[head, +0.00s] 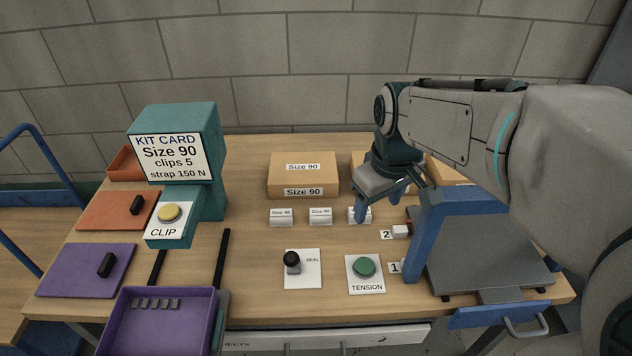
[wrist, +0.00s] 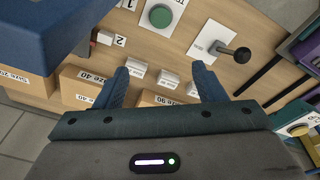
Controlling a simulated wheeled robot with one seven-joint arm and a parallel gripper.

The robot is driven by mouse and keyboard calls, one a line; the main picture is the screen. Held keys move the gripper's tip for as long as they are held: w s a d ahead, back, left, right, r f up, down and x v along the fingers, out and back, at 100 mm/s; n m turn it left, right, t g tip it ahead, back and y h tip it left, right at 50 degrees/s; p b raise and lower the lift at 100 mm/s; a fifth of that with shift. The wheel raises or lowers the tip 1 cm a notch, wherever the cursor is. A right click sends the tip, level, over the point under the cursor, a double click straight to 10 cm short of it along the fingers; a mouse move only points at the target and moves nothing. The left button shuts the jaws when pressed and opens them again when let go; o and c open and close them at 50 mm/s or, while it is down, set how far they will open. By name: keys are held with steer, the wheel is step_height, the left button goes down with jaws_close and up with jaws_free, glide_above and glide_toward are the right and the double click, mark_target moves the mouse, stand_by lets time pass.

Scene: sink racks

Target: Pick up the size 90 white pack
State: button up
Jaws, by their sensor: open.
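Three small white packs stand in a row on the bench in the head view: a left pack (head: 281,217), a middle pack (head: 320,216) and a right pack (head: 359,215). The left and middle labels seem to read Size 90. The right one is partly hidden behind a finger of my gripper (head: 391,204), and its label is not readable. In the wrist view my gripper (wrist: 163,72) is open and empty. The middle pack (wrist: 168,79) shows between its fingers, with the right pack (wrist: 136,68) by the left finger and the left pack (wrist: 193,89) by the right finger.
A Size 90 carton (head: 303,175) stands behind the packs; other cartons, one marked Size 40 (wrist: 90,85), are beside it. A kit card (head: 170,157) reads Size 90. A seal lever (head: 292,263), green tension button (head: 364,267) and blue frame (head: 428,225) stand nearby.

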steer(key=w+a+f+n+g+b, duration=0.1)
steer(key=w+a+f+n, duration=0.15)
steer(key=w, duration=0.25)
steer(key=w+a+f+n+b, duration=0.1)
steer(key=w+a+n, duration=0.1)
steer(key=w+n, duration=0.25)
steer(key=n+b, duration=0.3)
steer(key=n, duration=0.2)
glide_above(321, 212)
steer(key=shift+g, duration=0.4)
steer(key=f, duration=1.3)
steer(key=shift+s+d, duration=0.1)
steer(key=shift+s, duration=0.1)
steer(key=f, duration=0.5)
steer(key=shift+w, duration=0.2)
steer(key=c, duration=1.1)
